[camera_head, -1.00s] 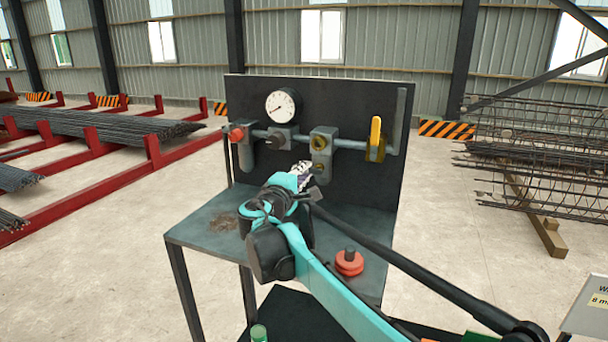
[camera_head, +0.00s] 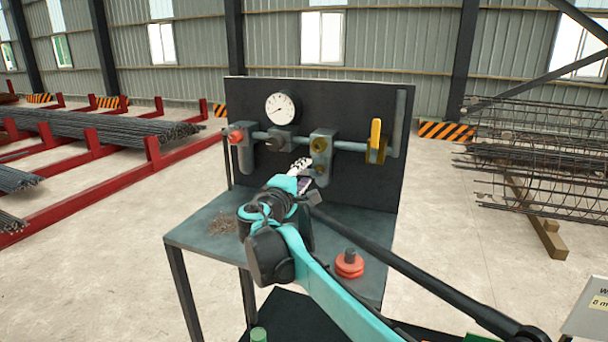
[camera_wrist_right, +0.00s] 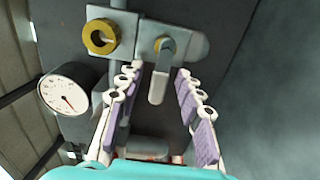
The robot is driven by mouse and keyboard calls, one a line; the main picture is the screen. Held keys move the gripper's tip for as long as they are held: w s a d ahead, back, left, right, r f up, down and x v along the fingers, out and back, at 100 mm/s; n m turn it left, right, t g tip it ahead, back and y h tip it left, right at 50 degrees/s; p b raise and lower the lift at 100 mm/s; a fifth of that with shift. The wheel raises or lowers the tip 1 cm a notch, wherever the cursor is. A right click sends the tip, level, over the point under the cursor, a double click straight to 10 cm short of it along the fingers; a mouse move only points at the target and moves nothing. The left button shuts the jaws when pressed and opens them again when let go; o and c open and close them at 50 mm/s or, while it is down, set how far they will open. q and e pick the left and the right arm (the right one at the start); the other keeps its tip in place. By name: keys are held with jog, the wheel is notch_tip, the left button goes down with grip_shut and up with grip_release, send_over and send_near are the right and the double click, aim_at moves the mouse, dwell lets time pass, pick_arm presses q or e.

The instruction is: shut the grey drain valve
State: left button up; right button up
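The grey drain valve (camera_wrist_right: 158,86) shows in the right wrist view as a short grey lever on a round pivot, by the lower end of a grey block. In the head view the block (camera_head: 323,144) hangs on the panel's pipe; the valve at its lower end is partly hidden behind my gripper. My right gripper (camera_head: 301,167) is in front of it. In the right wrist view its fingers (camera_wrist_right: 157,73) are open, with purple pads on either side of the lever. A gap shows on both sides; contact is not visible. My left gripper is not in view.
A gauge (camera_head: 282,107), a red knob (camera_head: 236,136) and a yellow lever (camera_head: 376,133) sit along the pipe on the black panel (camera_head: 357,100). A red round part (camera_head: 349,265) stands on the bench (camera_head: 195,238) near my arm. Red racks with rebar lie left.

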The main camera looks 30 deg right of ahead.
jog(key=v, duration=1.1)
jog(key=shift+s+a, duration=0.2)
jog(key=shift+f, duration=0.15)
